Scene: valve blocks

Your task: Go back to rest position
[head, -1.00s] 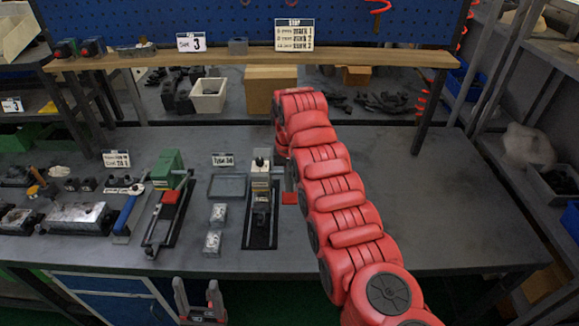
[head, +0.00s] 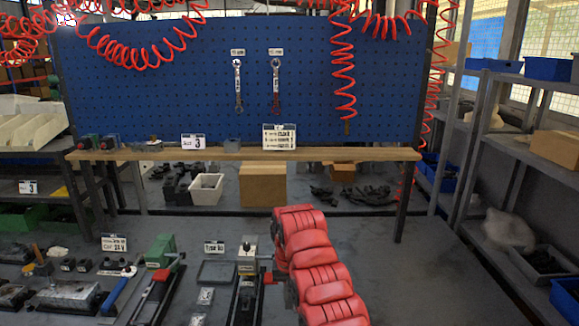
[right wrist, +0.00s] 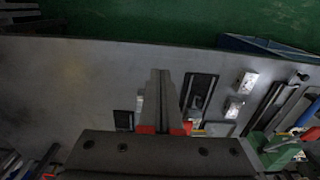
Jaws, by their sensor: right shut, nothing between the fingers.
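My right arm (head: 318,270) comes in at the bottom of the head view as a chain of red segments. Its wrist end hangs over the bench, just right of the fixture with the white-topped block (head: 247,252). Only a small part of my right gripper (head: 269,277) shows there, beside the arm. In the right wrist view my right gripper (right wrist: 160,74) has its two grey fingers together, with red pads at their bases and nothing between them. The bench lies below them. My left gripper is outside the head view.
The grey bench (head: 400,280) is clear right of my arm. Left of it stand a green-ended vise (head: 160,250), a shallow grey tray (head: 216,272) and small metal blocks (head: 205,296). A wooden shelf (head: 350,154) crosses behind, before a blue pegboard (head: 200,70).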

